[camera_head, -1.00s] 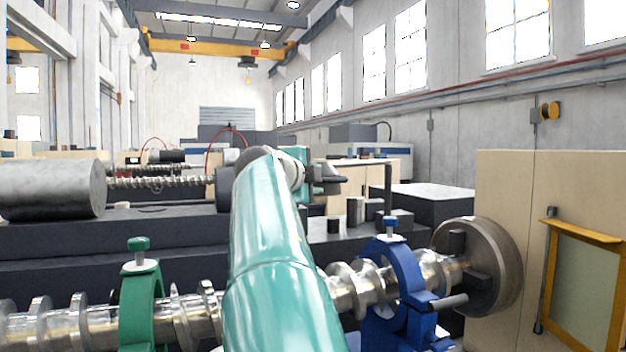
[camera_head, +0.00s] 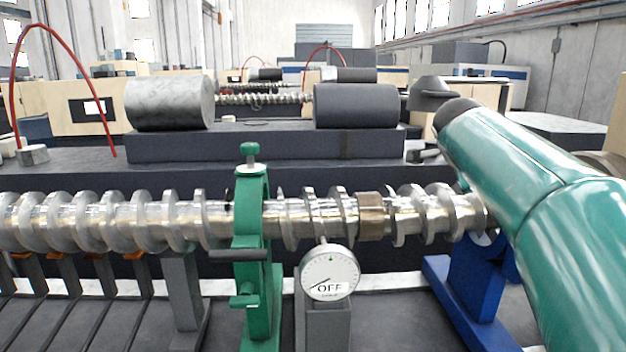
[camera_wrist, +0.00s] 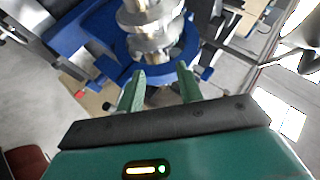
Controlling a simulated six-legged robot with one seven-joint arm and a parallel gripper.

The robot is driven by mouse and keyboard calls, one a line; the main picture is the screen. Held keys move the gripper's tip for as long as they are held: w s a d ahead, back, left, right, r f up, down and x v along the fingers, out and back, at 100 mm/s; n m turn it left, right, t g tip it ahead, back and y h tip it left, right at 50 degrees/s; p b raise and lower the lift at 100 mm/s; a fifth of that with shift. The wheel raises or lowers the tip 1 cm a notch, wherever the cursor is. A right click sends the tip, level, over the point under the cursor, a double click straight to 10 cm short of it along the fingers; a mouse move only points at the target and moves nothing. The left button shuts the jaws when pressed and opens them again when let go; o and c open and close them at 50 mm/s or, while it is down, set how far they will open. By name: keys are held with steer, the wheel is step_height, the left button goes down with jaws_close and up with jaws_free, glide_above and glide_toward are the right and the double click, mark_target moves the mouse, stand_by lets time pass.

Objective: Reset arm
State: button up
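My green arm (camera_head: 545,190) reaches in from the lower right of the head view, and its upper end is beside the right part of the ridged metal shaft (camera_head: 150,220). In the wrist view, my gripper (camera_wrist: 160,88) has two green fingers standing apart with nothing held between them. Beyond the fingertips, the blue stand (camera_wrist: 112,28) surrounds the shiny shaft (camera_wrist: 150,22). I cannot clearly make out the fingers in the head view.
A green clamp stand (camera_head: 258,290) holds the shaft in front. A round dial gauge (camera_head: 329,273) reading OFF stands beside it. The blue stand (camera_head: 470,280) is partly behind my arm. Two large cylinders, one light (camera_head: 170,103) and one dark (camera_head: 355,106), lie on the bench behind.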

steer(key=s+a+f+n+g+y, duration=0.1)
steer(key=s+a+f+n+y, duration=0.1)
steer(key=s+a+f+n, duration=0.3)
steer(key=s+a+f+n+g+y, duration=0.1)
steer(key=s+a+f+n, duration=0.4)
steer(key=s+f, duration=0.6)
steer(key=s+a+f+n+g+y, duration=0.1)
steer(key=s+a+f+n+y, duration=0.2)
steer(key=s, duration=1.1)
steer(key=a+f+n, duration=0.3)
steer(key=f+n, duration=0.2)
steer(key=n, duration=0.1)
steer(key=shift+s, duration=0.2)
steer(key=shift+d, duration=0.15)
